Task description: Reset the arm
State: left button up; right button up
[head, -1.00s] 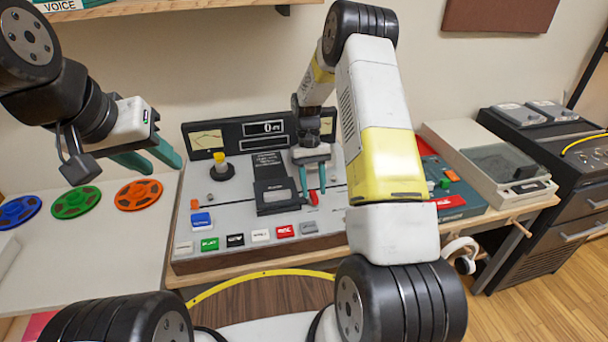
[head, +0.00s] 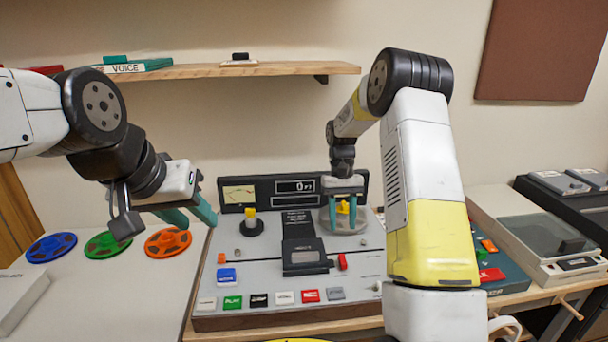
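My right gripper (head: 343,208) hangs over the upper right of the tape machine (head: 225,291). Its two green fingers are apart, in front of a grey disc (head: 341,225). A small yellow knob (head: 343,207) shows between the fingers; I cannot tell whether they touch it. My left gripper (head: 190,216) is open and empty, left of the machine and above the white table. A red lever (head: 342,261) stands on the machine's panel, right of a black tape-head block (head: 304,257). Which part the task calls the arm is not clear.
Blue (head: 51,247), green (head: 107,244) and orange (head: 168,242) reels lie on the white table at left. A wooden shelf (head: 230,70) runs above. A turntable-like unit (head: 545,240) stands at right. My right forearm hides part of the machine's right side.

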jog(key=s+a+r+t+y, duration=0.1)
jog(key=s+r+t, duration=0.2)
jog(key=s+r, duration=0.45)
jog(key=s+r+t, duration=0.2)
jog(key=s+r, duration=0.2)
jog(key=r, duration=0.6)
jog(key=s+a+r+t, duration=0.1)
jog(key=s+t, duration=0.1)
jog(key=s, duration=0.5)
jog(key=s+r+t+y, duration=0.1)
jog(key=s+r+t, duration=0.1)
jog(key=s, duration=0.5)
jog(key=shift+s+a+r+t, duration=0.3)
jog(key=shift+a+t, duration=0.1)
jog(key=shift+t, duration=0.1)
